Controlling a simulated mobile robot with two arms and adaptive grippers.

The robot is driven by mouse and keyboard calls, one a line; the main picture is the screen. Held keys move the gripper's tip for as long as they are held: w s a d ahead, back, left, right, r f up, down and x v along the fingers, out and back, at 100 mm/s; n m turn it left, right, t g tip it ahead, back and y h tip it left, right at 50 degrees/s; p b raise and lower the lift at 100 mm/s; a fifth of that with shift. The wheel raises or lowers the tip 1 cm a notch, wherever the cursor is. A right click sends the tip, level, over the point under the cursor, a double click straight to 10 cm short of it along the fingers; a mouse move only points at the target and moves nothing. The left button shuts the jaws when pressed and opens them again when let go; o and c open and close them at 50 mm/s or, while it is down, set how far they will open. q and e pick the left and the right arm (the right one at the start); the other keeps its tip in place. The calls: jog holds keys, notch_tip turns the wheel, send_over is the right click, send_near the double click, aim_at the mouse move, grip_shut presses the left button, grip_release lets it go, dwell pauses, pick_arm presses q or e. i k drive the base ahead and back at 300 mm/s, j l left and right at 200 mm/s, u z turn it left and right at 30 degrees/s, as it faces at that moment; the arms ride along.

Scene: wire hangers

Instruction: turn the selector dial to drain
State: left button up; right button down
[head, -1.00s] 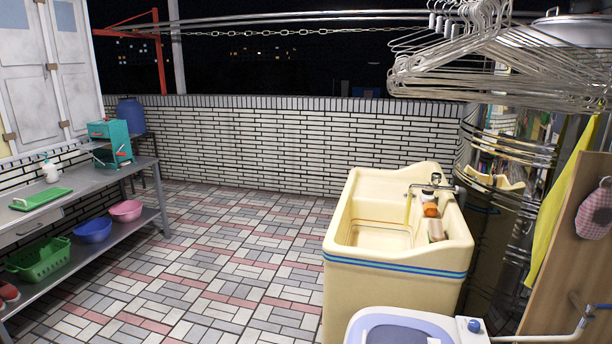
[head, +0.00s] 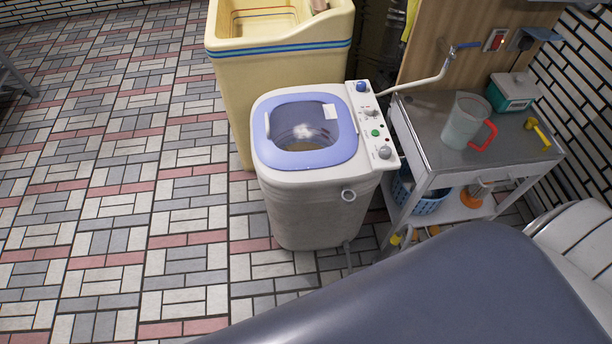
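A small washing machine (head: 312,215) stands on the tiled floor near the middle of the head view. On the panel are a blue knob (head: 361,87), a grey knob (head: 371,113), a green button (head: 376,133) and a larger grey knob (head: 385,153) at the near end. The labels are too small to read, so I cannot tell which knob is the selector dial or where it points. Neither gripper is in view.
A cream sink (head: 232,90) stands just behind the washer. To the right is a metal cart (head: 425,155) with a clear red-handled jug (head: 466,122), a teal-and-white box (head: 512,92) and a yellow item (head: 538,130). The tiled floor (head: 130,190) to the left is clear.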

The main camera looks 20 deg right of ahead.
aim_at(384, 153)
jog(key=z, duration=1.35)
